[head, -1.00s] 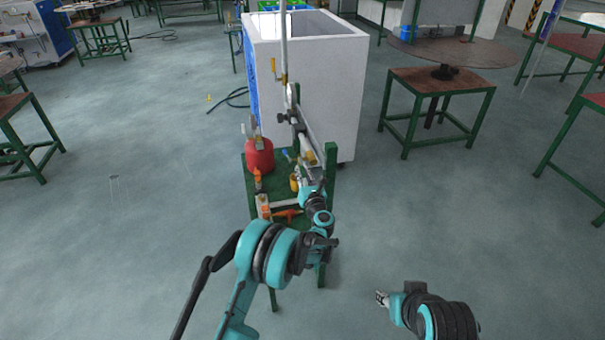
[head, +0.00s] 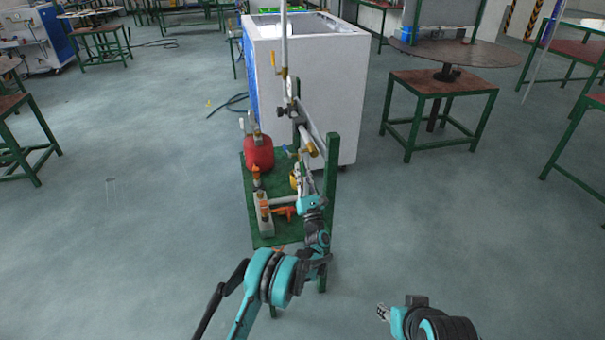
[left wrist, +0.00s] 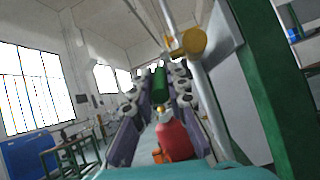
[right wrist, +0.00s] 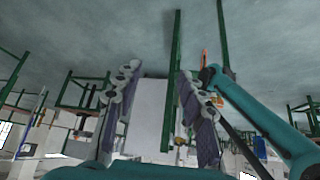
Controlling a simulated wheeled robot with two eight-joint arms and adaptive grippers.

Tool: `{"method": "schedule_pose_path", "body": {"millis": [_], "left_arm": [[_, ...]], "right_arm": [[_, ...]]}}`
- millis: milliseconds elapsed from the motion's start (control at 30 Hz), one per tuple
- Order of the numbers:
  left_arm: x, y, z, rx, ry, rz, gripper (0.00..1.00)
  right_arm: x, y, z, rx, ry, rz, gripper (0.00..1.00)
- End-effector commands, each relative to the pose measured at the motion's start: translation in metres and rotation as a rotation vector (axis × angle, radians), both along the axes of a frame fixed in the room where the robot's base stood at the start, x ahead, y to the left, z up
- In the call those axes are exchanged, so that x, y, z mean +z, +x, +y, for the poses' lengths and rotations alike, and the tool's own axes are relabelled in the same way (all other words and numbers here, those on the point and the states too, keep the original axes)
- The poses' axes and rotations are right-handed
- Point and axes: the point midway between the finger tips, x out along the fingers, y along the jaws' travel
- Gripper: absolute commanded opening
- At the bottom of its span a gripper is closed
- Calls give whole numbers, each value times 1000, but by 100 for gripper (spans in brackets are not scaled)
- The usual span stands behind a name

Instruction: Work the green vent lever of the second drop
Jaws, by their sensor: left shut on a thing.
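The green vent lever (left wrist: 159,82) shows as a dark green grip between the fingers of my left gripper (left wrist: 157,88) in the left wrist view. The fingers are closed on it. In the head view my left gripper (head: 304,172) reaches up along the right side of the green stand, beside the pipework; the lever itself is hard to make out there. A brass fitting (left wrist: 190,42) on a grey pipe is just above and right of the fingers in the left wrist view. My right gripper (right wrist: 158,95) has its fingers spread, empty, over the floor right of the stand.
A red vessel (head: 259,153) stands on the green stand (head: 262,235), with orange-handled valves (head: 284,211) in front. A vertical pipe (head: 284,45) rises behind. A large white cabinet (head: 325,85) stands behind the stand.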

Motion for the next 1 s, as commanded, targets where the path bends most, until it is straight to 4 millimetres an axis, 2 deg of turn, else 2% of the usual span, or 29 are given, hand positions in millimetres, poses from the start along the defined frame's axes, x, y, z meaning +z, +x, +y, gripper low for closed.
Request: {"method": "schedule_pose_path", "body": {"millis": [567, 700, 733, 867, 1000], "left_arm": [[-2, 2, 0, 0, 12, -36, 0], [-2, 2, 0, 0, 12, -36, 0], [-2, 2, 0, 0, 12, -36, 0], [-2, 2, 0, 0, 13, -36, 0], [-2, 1, 0, 1, 13, -37, 0]], "right_arm": [[-1, 0, 0, 0, 0, 0, 40], [2, 3, 1, 13, -3, 2, 6], [5, 5, 2, 21, -5, 4, 0], [26, 26, 9, 106, -28, 17, 0], [59, 66, 23, 271, -66, 34, 0]]}}
